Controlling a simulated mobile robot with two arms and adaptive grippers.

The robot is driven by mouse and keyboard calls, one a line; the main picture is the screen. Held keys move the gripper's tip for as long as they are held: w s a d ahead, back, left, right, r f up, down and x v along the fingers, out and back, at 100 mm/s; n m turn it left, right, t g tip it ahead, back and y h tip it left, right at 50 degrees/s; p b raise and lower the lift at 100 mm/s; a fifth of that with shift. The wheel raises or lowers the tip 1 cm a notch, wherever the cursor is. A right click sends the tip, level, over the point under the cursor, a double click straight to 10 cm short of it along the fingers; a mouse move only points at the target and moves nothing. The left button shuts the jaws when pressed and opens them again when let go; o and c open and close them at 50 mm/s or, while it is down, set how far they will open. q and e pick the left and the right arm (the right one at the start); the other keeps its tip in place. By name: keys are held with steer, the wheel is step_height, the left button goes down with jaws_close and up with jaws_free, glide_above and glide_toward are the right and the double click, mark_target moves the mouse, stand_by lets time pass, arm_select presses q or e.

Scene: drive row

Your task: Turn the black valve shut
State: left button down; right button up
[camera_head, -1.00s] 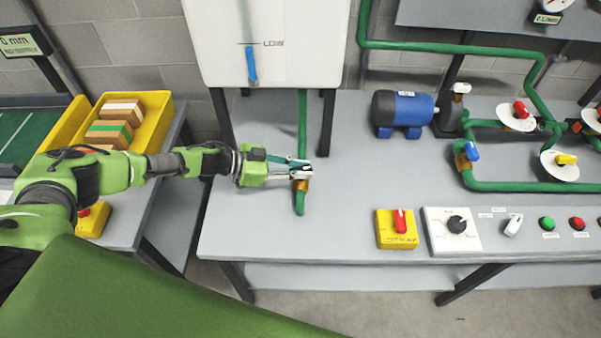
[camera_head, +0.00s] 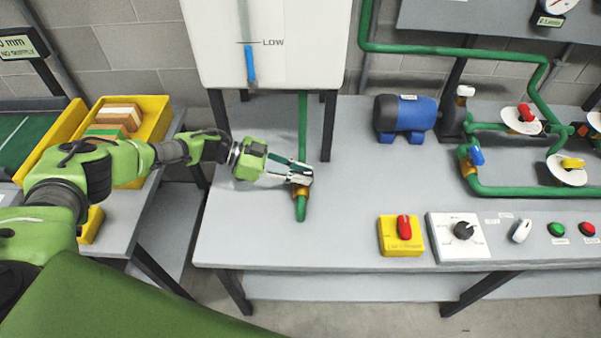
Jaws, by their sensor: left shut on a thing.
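My left gripper (camera_head: 300,176) reaches in from the left and is shut at the valve on the green pipe (camera_head: 302,125) below the white tank (camera_head: 270,50). The valve's brass body (camera_head: 301,191) shows just under the fingertips. The black handle is mostly hidden between the fingers, so its exact angle is hard to tell. My right gripper does not show.
A yellow switch box (camera_head: 389,239) with a red handle and a dial panel (camera_head: 480,240) stand at the bench's front edge. A blue motor (camera_head: 405,115) and green pipework with coloured valves are to the right. A yellow bin (camera_head: 153,112) holds blocks at left. The bench (camera_head: 350,190) around the pipe is clear.

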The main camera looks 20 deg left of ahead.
arm_select(q)
steer(key=c, duration=1.9)
jaws_free()
steer(key=shift+d, duration=0.1)
steer(key=v, duration=1.2)
steer(key=shift+r, duration=0.1)
